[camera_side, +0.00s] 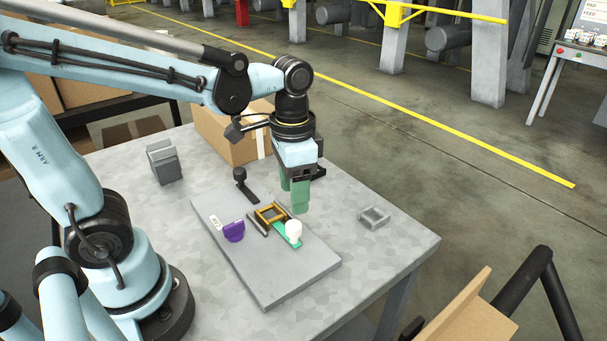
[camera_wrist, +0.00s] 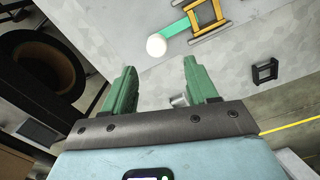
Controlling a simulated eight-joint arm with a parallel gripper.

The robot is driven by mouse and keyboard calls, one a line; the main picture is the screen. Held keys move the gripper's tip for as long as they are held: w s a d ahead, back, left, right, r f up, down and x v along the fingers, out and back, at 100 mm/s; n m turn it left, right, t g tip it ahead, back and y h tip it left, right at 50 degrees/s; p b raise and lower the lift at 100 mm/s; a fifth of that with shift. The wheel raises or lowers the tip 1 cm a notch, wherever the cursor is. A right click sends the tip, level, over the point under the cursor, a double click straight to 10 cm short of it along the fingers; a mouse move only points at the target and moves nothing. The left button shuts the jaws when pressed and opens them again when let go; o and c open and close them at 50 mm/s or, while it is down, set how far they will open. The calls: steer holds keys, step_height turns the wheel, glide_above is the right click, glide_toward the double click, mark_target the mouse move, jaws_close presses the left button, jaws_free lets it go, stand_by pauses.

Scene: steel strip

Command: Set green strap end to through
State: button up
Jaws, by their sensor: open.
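The green strap (camera_side: 285,241) lies flat on a grey board, with a white knob (camera_side: 293,231) standing on it. One end of the strap meets a brass-coloured rectangular frame (camera_side: 259,214); I cannot tell whether it passes inside. The wrist view shows the green strap (camera_wrist: 174,30), the white ball-like knob (camera_wrist: 156,46) and the brass frame (camera_wrist: 207,14), with the strap reaching the frame's near side. My gripper (camera_side: 299,208) points down above the board, near the knob, and holds nothing. In the wrist view my green fingers (camera_wrist: 158,68) are spread apart, with the knob beyond their tips.
The grey board (camera_side: 275,290) also carries a purple piece (camera_side: 233,231) and a small white label (camera_side: 215,222). A dark knobbed piece (camera_side: 245,187) stands behind it. A small grey open frame (camera_side: 374,217) lies right, a grey block (camera_side: 163,162) left. A cardboard box (camera_side: 222,138) stands behind.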

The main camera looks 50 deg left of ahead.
steer(key=shift+r, duration=2.55)
steer(key=f+n+t, duration=0.1)
steer(key=t, duration=0.1)
steer(key=a+f+n+t, duration=0.1)
steer(key=t, duration=0.1)
steer(key=a+f+n+t, duration=0.1)
steer(key=t, duration=0.2)
steer(key=shift+a+f+n, duration=0.1)
steer(key=shift+f+n, duration=0.2)
steer(key=shift+f, duration=0.1)
